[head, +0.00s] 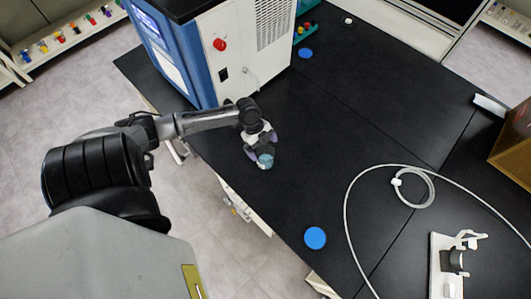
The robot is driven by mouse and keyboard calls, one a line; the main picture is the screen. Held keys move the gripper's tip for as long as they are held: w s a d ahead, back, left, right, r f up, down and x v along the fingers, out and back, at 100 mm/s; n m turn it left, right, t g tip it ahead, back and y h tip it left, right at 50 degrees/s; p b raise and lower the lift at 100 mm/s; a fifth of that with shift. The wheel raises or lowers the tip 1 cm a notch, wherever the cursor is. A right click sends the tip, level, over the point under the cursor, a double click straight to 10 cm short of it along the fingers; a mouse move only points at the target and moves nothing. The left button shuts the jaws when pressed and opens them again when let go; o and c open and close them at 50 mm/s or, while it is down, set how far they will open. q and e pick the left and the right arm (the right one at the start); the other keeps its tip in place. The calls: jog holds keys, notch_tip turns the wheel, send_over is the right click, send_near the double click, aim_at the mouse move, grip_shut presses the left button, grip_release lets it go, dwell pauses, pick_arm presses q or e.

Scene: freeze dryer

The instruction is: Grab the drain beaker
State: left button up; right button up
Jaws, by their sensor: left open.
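The drain beaker (266,161) is a small, clear, bluish vessel on the black bench, near its front edge and in front of the freeze dryer. My left gripper (261,147) comes in from the left and is open, with its purple-tipped fingers right at the beaker. The gripper partly hides the beaker, and I cannot tell whether the fingers touch it. My right gripper is not in view.
The blue and white freeze dryer (225,60) stands behind my left arm. Blue discs lie on the bench, one near the front (315,238) and one behind (305,53). A pale hose (350,205) loops at right by a white device (447,265). The bench middle is clear.

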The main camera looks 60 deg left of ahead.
aim_at(266, 154)
pick_arm(q)
jog(key=x, duration=0.3)
jog(key=shift+d+f, duration=0.15)
jog(key=shift+f, duration=0.15)
jog(key=shift+d+f, duration=0.15)
jog(key=shift+f, duration=0.3)
jog(key=c, duration=1)
